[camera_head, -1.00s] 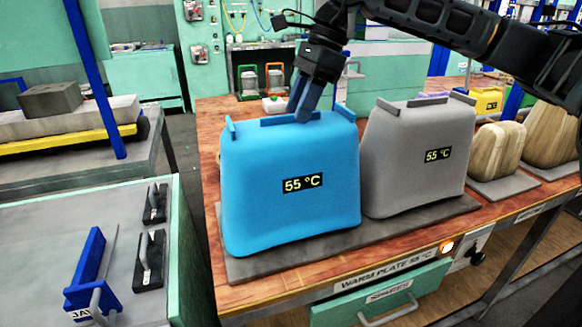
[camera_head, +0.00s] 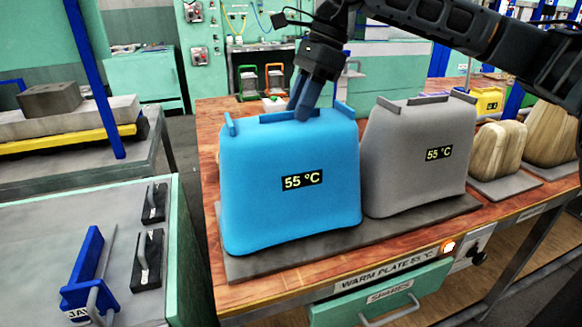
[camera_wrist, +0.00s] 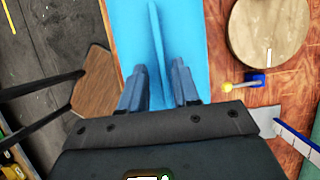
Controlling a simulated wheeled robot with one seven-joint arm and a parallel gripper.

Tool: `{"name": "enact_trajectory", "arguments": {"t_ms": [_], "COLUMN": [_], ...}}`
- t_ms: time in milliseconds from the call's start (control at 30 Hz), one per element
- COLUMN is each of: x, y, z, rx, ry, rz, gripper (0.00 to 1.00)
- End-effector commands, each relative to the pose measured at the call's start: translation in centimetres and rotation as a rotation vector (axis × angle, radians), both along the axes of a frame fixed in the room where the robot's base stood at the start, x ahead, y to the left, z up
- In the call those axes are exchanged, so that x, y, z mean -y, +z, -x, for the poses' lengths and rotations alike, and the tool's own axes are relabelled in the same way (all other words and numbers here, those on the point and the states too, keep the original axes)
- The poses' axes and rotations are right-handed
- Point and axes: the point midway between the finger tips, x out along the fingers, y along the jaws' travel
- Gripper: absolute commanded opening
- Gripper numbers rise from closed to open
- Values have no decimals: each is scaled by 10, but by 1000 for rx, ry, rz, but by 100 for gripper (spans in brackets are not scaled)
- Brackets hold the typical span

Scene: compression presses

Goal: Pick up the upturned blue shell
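The blue shell (camera_head: 290,215) stands upturned on the warm plate (camera_head: 290,262), with a 55 °C display on its front and raised blue tabs along its top edge. My gripper (camera_head: 302,110) points down at the top of the shell, by the long tab. In the wrist view my gripper (camera_wrist: 158,88) has its two fingers apart, one on each side of a thin upright blue rib (camera_wrist: 155,40) of the shell. Gaps seem to show between the rib and the fingers. How deep the fingertips reach is hard to tell.
A grey shell (camera_head: 415,160), also marked 55 °C, stands close on the right on the same plate. Wooden forms (camera_head: 497,150) stand further right. A green bench (camera_head: 60,230) with a blue jig is at left.

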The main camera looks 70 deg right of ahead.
Motion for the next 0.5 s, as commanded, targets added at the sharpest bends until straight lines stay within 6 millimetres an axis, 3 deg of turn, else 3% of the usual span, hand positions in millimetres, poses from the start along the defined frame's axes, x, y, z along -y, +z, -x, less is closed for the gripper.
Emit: {"name": "enact_trajectory", "arguments": {"t_ms": [300,500], "x": [0,0], "y": [-2,-2], "z": [0,0], "rx": [-2,-3], "ry": [-1,1], "rz": [0,0], "gripper": [0,0]}}
